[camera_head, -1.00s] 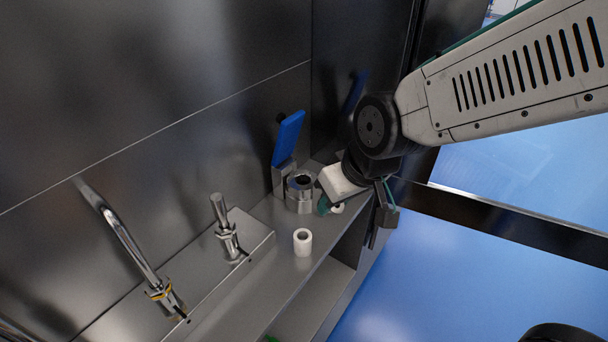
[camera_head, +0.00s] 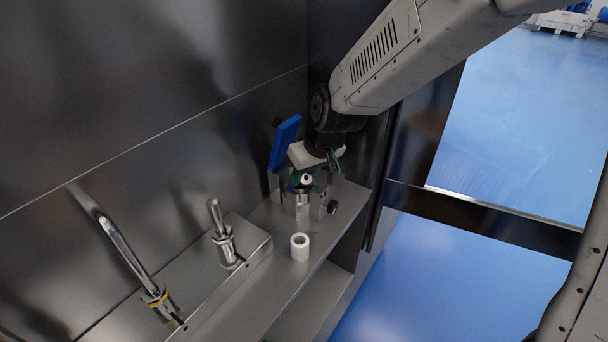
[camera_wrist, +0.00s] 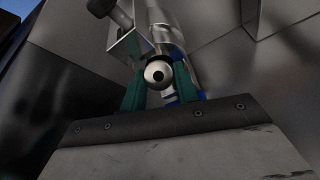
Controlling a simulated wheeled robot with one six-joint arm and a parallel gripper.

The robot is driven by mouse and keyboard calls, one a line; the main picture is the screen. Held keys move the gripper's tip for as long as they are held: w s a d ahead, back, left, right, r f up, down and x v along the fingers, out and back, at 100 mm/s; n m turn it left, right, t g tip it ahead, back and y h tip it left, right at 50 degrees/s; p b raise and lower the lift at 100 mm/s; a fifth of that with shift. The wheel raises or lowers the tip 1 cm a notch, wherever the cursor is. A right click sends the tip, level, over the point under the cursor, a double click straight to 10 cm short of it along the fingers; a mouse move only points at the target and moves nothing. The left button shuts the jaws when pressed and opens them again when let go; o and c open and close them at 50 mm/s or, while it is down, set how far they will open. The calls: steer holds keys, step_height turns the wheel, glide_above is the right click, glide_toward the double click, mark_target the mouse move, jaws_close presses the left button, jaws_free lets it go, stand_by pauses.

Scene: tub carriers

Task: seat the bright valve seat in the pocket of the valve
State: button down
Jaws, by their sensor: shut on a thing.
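The valve (camera_head: 302,208) is a metal body with a blue lever (camera_head: 284,142), standing at the back end of the shelf. My gripper (camera_head: 307,180) is over the valve's top, its green fingers shut on a small bright ring, the valve seat (camera_head: 306,179). In the wrist view the valve seat (camera_wrist: 158,74) shows between the fingers of my gripper (camera_wrist: 160,88), its dark hole facing the camera. Metal parts of the valve (camera_wrist: 165,38) show behind it. The pocket is mostly hidden by the gripper and seat. I cannot tell whether the seat touches the valve.
A white hollow cylinder (camera_head: 300,247) stands on the shelf (camera_head: 262,290) in front of the valve. To the left are an upright metal fitting (camera_head: 224,236) and a bent metal pipe (camera_head: 118,242). A dark metal wall (camera_head: 150,80) rises behind. Open blue floor (camera_head: 420,285) lies right.

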steer(key=shift+f, duration=0.25)
steer(key=c, duration=1.1)
jaws_free()
steer(key=shift+f, duration=0.1)
steer(key=shift+o, duration=0.2)
steer(key=v, duration=0.7)
steer(key=shift+w+a, duration=0.1)
steer(key=shift+w, duration=0.1)
steer(key=shift+s+d+r, duration=0.2)
steer(key=shift+r, duration=0.25)
steer(key=s+d+r+m+g+h, duration=0.1)
steer(key=s+d+r+m, duration=0.2)
steer(key=s+d, duration=0.7)
steer(key=s+d+r+m+g+h, duration=0.1)
steer(key=s+d+r+m, duration=0.1)
steer(key=s+d, duration=0.9)
steer(key=s+r, duration=0.1)
steer(key=s, duration=0.4)
steer(key=shift+d+r+m+h, duration=0.15)
steer(key=shift+r+m+h, duration=0.1)
steer(key=shift+m+h, duration=0.15)
